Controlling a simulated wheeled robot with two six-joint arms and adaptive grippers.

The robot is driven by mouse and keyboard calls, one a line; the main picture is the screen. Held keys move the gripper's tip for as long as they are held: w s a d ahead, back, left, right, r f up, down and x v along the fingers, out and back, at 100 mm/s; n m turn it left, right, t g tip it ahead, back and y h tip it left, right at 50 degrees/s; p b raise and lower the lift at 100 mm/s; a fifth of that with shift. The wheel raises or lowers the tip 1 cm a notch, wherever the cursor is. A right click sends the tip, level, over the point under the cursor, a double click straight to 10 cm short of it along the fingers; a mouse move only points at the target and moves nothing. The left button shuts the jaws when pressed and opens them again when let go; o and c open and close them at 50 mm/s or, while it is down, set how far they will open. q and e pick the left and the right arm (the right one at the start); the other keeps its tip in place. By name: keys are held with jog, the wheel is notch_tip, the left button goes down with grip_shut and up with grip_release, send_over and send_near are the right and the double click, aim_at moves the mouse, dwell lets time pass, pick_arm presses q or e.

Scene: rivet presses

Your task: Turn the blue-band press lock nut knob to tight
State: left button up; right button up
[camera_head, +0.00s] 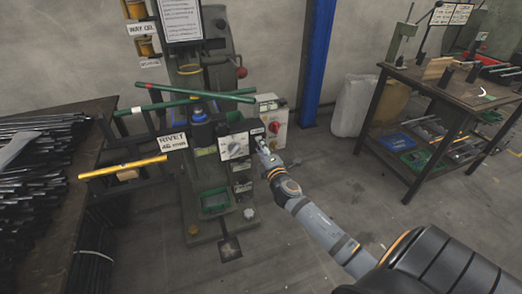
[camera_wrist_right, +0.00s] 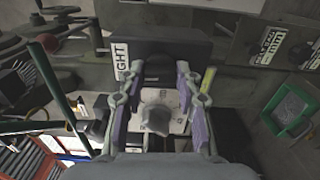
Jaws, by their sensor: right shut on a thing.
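The blue-band press (camera_head: 200,128) stands at centre-left in the head view, with a blue collar (camera_head: 199,110) on its column. A dark panel on its right side bears a small white label; in the wrist view this label (camera_wrist_right: 121,61) ends in "GHT". My right gripper (camera_head: 261,143) is at that panel, beside the label. In the right wrist view its fingers (camera_wrist_right: 160,72) are closed around a dark knob (camera_wrist_right: 158,75), partly hidden. Its turn angle cannot be read. A grey pointer knob (camera_wrist_right: 156,119) on a white dial (camera_head: 234,147) is apart from the fingertips. My left gripper is out of view.
Green levers (camera_head: 190,104) cross above the press, and a yellow bar (camera_head: 122,168) sticks out left. A green tray (camera_head: 215,201) sits low on the press.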

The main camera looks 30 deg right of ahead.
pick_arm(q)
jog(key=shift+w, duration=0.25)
pick_arm(e)
jog(key=shift+f+m, duration=0.1)
jog(key=shift+m, duration=0.2)
jog(key=o, duration=1.2)
jog(key=shift+c, duration=0.2)
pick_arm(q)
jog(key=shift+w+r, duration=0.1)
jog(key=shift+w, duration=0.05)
pick_arm(e)
jog(key=v, duration=1.2)
